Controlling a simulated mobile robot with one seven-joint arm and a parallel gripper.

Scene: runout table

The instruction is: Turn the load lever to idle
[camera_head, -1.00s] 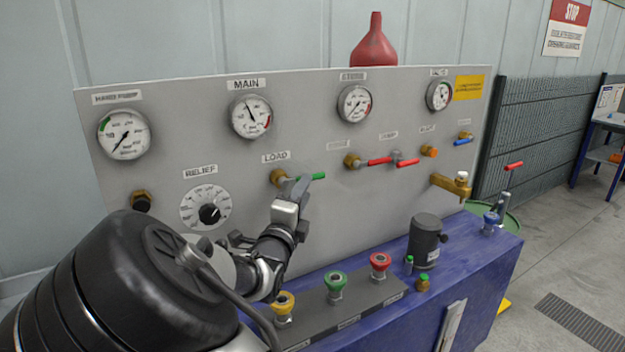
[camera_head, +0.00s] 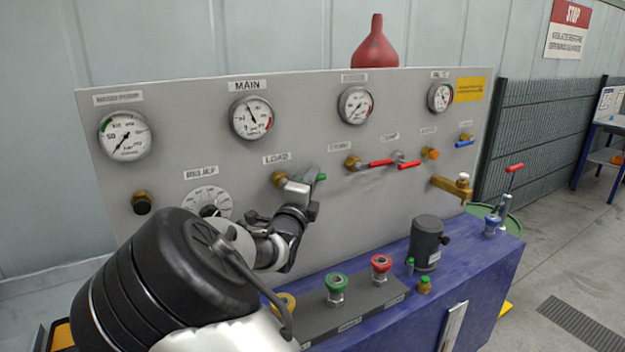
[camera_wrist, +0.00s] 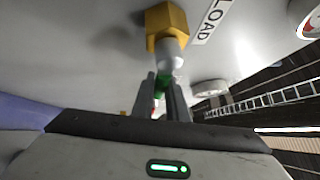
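The load valve has a brass body (camera_head: 279,180) under the LOAD label on the grey panel, and its lever's green handle (camera_head: 321,178) points to the right. My gripper (camera_head: 312,175) is at this handle, partly covering it. In the wrist view, the brass body (camera_wrist: 165,22) is at the top, with a pale stem below it. The green handle (camera_wrist: 160,84) lies between the fingers of my gripper (camera_wrist: 161,78). The fingers stand close together, one on each side of the handle, and look shut on it. Any idle marking is not readable.
Red-handled levers (camera_head: 380,162) sit right of the load valve. The relief dial (camera_head: 207,202) is partly behind my arm. Green (camera_head: 336,283) and red (camera_head: 381,263) knobs and a dark cylinder (camera_head: 427,240) stand on the blue bench (camera_head: 480,262) below. The panel between is clear.

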